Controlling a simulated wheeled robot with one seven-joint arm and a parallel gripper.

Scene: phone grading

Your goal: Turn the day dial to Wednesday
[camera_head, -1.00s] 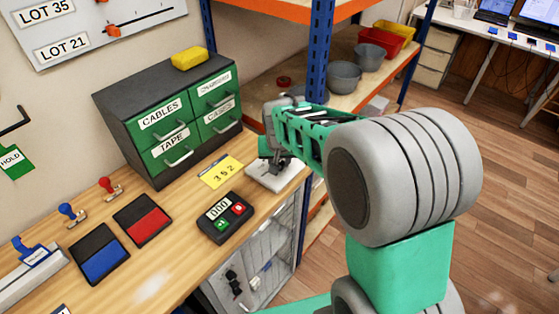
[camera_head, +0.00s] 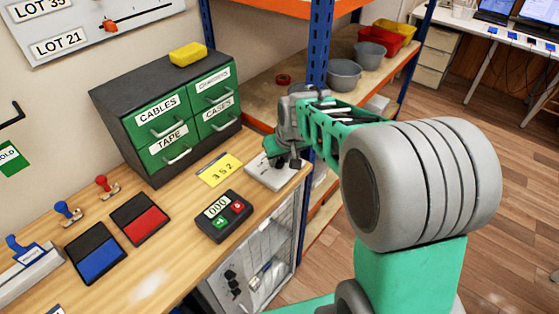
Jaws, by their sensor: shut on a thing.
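The dial's base is a pale, flat plate (camera_head: 264,176) on the right end of the wooden bench, beside the yellow 352 card. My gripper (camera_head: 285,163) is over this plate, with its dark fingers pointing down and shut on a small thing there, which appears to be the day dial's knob. The knob itself and any day marks are hidden or too small to read, so the dial's setting cannot be told.
A black counter box (camera_head: 224,216) and a yellow card (camera_head: 220,170) lie left of the plate. A green drawer cabinet (camera_head: 168,125) stands behind. A blue shelf post (camera_head: 318,60) rises close behind my arm. Red (camera_head: 140,219) and blue (camera_head: 97,257) pads lie further left.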

